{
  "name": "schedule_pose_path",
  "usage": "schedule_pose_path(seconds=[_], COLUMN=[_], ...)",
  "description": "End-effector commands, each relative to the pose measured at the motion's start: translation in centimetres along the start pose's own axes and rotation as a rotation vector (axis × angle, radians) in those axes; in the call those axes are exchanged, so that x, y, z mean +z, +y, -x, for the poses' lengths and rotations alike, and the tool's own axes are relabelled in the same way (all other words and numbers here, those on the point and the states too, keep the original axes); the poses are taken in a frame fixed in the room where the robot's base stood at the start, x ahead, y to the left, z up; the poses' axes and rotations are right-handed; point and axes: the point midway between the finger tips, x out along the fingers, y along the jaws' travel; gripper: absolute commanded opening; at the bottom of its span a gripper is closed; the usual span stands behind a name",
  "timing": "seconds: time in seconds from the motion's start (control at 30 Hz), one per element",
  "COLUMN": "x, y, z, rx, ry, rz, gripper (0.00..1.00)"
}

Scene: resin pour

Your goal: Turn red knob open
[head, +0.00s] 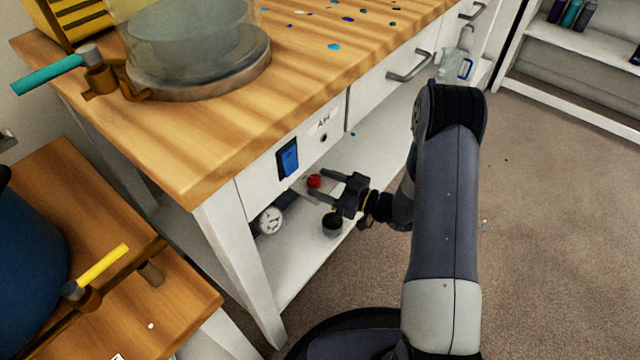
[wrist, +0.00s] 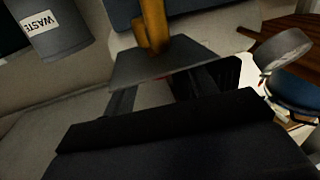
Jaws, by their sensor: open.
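The red knob (head: 314,181) is small and round, and shows under the workbench's front edge in the head view. My gripper (head: 311,184) is open, with one finger on each side of the knob in that view. I cannot tell whether either finger touches it or how deep it sits between them. In the wrist view my gripper's dark fingers show in the middle, and the knob is not clearly seen; a dark plate with a brass-coloured post (wrist: 153,28) stands beyond them.
A white round gauge (head: 270,221) is left of my gripper, and it also shows in the wrist view (wrist: 285,52). A black knob (head: 333,224) is just below. A blue switch (head: 288,159) is on the bench front. A WASTE bin (wrist: 55,32) shows in the wrist view.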

Motion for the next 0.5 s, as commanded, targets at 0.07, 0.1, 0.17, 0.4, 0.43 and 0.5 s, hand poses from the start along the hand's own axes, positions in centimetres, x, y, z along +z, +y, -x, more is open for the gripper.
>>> schedule_pose_path(seconds=[0.07, 0.1, 0.17, 0.4, 0.43, 0.5], x=[0.06, 0.04, 0.01, -0.04, -0.04, -0.04], y=[-0.03, -0.03, -0.04, 0.00, 0.00, 0.00], z=[-0.79, -1.04, -1.30, -1.44, -1.44, -1.43], rx=[-0.001, -0.001, -0.001, 0.001, 0.001, 0.000], ry=[0.001, 0.001, 0.000, 0.000, 0.000, 0.000], rz=[0.001, 0.001, 0.001, 0.000, 0.000, 0.000], gripper=[0.55, 0.55, 0.55, 0.55, 0.55, 0.52])
